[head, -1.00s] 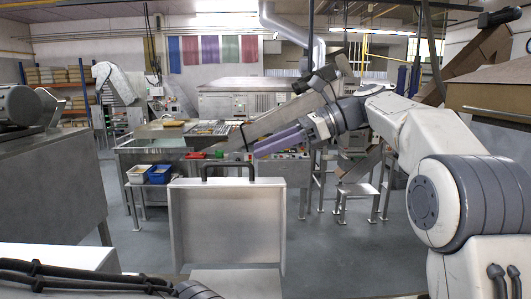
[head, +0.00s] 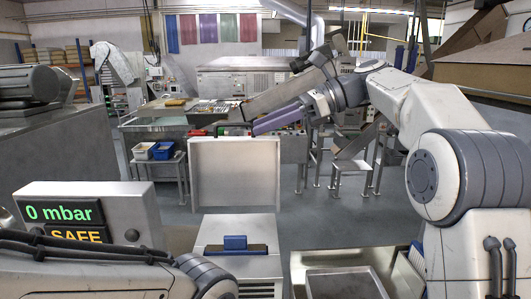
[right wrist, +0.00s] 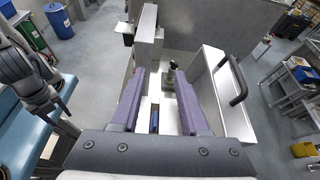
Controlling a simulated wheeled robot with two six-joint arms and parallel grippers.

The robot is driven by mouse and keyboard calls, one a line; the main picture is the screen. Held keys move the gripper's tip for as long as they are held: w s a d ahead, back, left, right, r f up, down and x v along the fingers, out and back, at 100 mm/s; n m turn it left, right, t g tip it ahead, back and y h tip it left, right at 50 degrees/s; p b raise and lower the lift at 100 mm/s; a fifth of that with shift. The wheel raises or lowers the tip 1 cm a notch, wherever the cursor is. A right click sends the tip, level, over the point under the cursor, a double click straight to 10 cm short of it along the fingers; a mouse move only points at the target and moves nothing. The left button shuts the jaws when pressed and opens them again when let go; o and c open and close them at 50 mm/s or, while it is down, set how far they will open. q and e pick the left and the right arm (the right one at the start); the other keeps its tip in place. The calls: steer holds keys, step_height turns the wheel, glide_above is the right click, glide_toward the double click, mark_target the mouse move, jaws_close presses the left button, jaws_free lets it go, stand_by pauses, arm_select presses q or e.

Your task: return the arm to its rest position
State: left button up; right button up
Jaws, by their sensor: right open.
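My right arm reaches in from the right in the head view. Its gripper (head: 278,120), with purple fingers, is raised in the air and points left. In the right wrist view the two purple fingers (right wrist: 158,85) are spread apart with nothing held between them. Below and beyond them is the machine with its raised pale lid (head: 234,172), also in the wrist view (right wrist: 222,95). My left arm crosses the bottom left of the head view, but its gripper is out of the picture.
A display box (head: 95,212) reads "0 mbar" and "SAFE". A blue block (head: 235,244) sits on the machine front. A metal tray (head: 345,283) lies at the bottom right. White and blue bins (head: 162,150) stand on a low table.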

steer(key=s+a+f+n+h+b, duration=0.25)
steer(key=s+f, duration=0.25)
steer(key=f, duration=0.4)
steer(key=s+a+f+n+g+h+b, duration=0.15)
steer(key=s+f+n+b, duration=0.3)
steer(key=f, duration=0.45)
steer(key=s+a+f+n+t+h+b, duration=0.1)
steer(key=s+a+f+n+h+b, duration=0.15)
steer(key=s+f, duration=0.5)
steer(key=s+d+f+n+h+b, duration=0.2)
steer(key=s+d+f+n, duration=0.1)
steer(key=f, duration=0.4)
steer(key=s+d+f+n+h+b, duration=0.2)
steer(key=s+d+f+n, duration=0.2)
steer(key=s+f+n, duration=0.2)
steer(key=s+d+f+n+h+b, duration=0.2)
steer(key=s+d+f+n+b, duration=0.1)
steer(key=f, duration=0.7)
steer(key=s+d+n, duration=0.1)
steer(key=s+n, duration=0.1)
steer(key=n, duration=0.1)
steer(key=shift+s, duration=0.2)
